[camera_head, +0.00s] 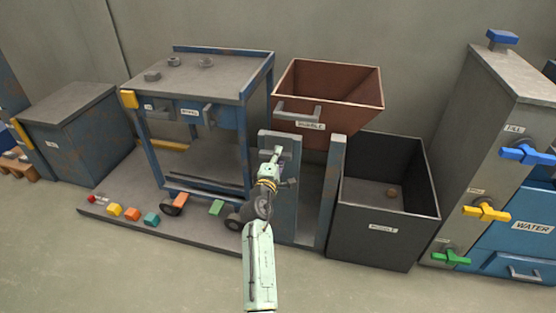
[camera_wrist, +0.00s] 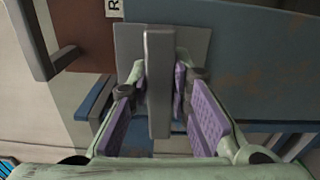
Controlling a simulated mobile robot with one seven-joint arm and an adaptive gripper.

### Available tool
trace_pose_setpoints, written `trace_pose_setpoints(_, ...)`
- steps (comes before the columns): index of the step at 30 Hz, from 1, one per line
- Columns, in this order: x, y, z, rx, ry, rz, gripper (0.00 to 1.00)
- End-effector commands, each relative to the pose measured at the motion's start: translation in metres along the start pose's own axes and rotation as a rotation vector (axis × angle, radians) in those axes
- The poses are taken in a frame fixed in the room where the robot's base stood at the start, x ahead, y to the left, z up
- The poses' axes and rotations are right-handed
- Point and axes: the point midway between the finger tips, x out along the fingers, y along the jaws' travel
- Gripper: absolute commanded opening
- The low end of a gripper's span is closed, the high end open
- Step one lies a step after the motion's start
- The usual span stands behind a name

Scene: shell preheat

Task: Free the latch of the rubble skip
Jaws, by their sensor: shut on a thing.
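The rubble skip (camera_head: 345,92) is a rust-red open bin held up between posts at the back, with a grey bar handle and a RUBBLE label on its front. A grey latch bar (camera_wrist: 158,55) stands upright in front of a grey plate in the wrist view, just below the skip's label. My gripper (camera_head: 276,158) is at the blue post left of and below the skip. In the wrist view my gripper (camera_wrist: 161,90) has its purple-padded fingers on both sides of the bar, shut on it. The bar's far side is hidden.
A dark open bin (camera_head: 378,252) with a brown lump inside stands right of the posts. A blue-framed bench (camera_head: 222,82) stands to the left, above a low base with coloured buttons. A cabinet (camera_head: 497,120) with coloured valves is at the far right. The front floor is clear.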

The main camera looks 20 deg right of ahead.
Motion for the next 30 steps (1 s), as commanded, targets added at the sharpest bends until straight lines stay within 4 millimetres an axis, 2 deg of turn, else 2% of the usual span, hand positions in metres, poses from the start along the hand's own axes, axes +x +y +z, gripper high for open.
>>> trace_pose_setpoints(7, -0.0001, -0.0012, -0.0003, 0.065, 0.000, 0.000, 0.00)
trace_pose_setpoints(21, -0.0001, -0.0007, -0.0001, 0.078, 0.000, 0.000, 0.00)
trace_pose_setpoints(22, -0.0001, -0.0007, -0.0001, 0.078, 0.000, 0.000, 0.20)
trace_pose_setpoints(30, -0.0001, -0.0007, 0.0000, 0.076, 0.000, 0.000, 0.38)
